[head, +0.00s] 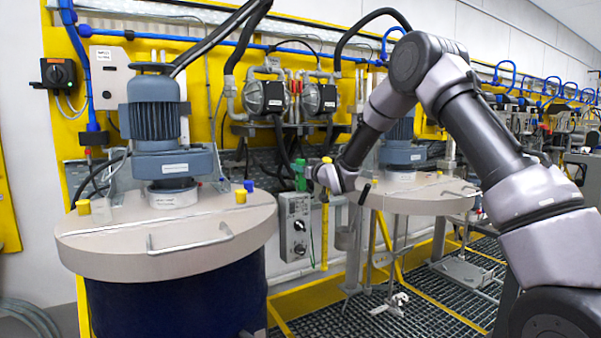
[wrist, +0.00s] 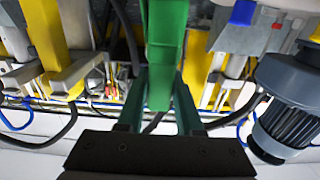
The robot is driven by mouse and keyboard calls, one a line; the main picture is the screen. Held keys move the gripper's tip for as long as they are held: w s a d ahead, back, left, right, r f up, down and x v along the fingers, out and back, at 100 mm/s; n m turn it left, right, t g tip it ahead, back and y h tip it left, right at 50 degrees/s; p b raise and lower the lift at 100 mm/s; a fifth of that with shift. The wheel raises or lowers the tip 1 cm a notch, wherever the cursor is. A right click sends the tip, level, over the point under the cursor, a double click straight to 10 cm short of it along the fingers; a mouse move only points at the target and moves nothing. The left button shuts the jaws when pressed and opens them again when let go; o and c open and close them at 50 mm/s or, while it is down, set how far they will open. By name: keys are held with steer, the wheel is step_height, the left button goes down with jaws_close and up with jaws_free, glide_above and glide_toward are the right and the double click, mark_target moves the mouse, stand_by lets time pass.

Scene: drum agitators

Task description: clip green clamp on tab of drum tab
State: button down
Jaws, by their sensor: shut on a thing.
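My gripper (head: 313,173) is shut on the green clamp (head: 300,174) and holds it in the air, between the left drum and the right-hand lid. In the wrist view the clamp (wrist: 166,50) fills the upper middle, pointing away from the dark gripper body (wrist: 160,155). The left drum (head: 175,310) is dark blue with a beige lid (head: 150,240) on top. The clamp is apart from this lid, to its right and higher in the picture. A metal handle (head: 190,238) shows on the lid's front. I cannot single out the drum's tab in either view.
A grey-blue motor (head: 155,110) stands on the left lid, with yellow caps (head: 241,197) near the rim. A grey control box (head: 295,225) and pumps (head: 265,97) are behind the clamp. A second lid (head: 415,193) is at right, above a grated floor (head: 380,315).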

step_height(320, 180, up, 14)
steer(key=shift+r, duration=0.25)
stand_by(0.5)
steer(key=v, duration=1.2)
stand_by(0.4)
